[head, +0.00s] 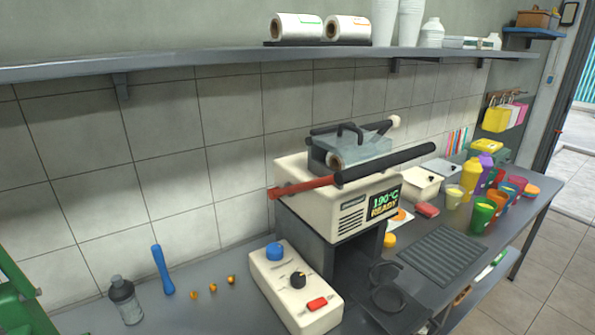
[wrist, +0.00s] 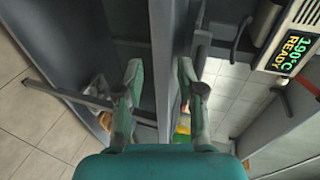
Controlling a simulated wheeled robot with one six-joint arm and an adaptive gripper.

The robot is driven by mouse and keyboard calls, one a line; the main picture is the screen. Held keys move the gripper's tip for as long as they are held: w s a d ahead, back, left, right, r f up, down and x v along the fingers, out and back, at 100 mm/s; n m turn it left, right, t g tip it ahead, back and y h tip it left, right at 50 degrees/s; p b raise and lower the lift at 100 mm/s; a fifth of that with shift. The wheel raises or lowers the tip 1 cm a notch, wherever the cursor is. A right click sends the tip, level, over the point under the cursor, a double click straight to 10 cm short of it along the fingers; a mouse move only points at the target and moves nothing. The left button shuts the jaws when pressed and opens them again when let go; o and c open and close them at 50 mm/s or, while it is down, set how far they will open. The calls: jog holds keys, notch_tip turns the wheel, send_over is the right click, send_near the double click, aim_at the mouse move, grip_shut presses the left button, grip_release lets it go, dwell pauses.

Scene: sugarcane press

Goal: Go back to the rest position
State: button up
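My gripper (wrist: 160,72) shows in the wrist view with its two green-grey fingers apart and nothing between them. It is out of sight in the head view. The wrist view looks past the fingers at a grey panel edge and floor tiles. The sealing machine (head: 335,205) stands on the grey counter in the head view, with a lit display reading 190°C READY. Its display (wrist: 297,45) also shows at the right of the wrist view, apart from the fingers.
A control box (head: 293,292) with a blue button stands on the counter (head: 220,310). A grey bottle (head: 125,302) and a blue tool (head: 162,270) are left of it. Several coloured cups (head: 482,213) stand at the right. A shelf (head: 200,62) runs above. A green frame (head: 14,300) shows at left.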

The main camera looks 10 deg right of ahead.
jog(key=s+a+f+n+g+h, duration=0.25)
jog(key=s+a+f+h, duration=0.4)
jog(key=s+a, duration=0.7)
jog(key=s+a+r+n+t+y, duration=0.2)
jog(key=s+a+r+n, duration=0.6)
jog(key=s+r+n, duration=0.4)
jog(key=shift+s+a+r+t+y, duration=0.15)
jog(key=shift+s+r+t+y, duration=0.2)
jog(key=shift+s+r+t, duration=0.45)
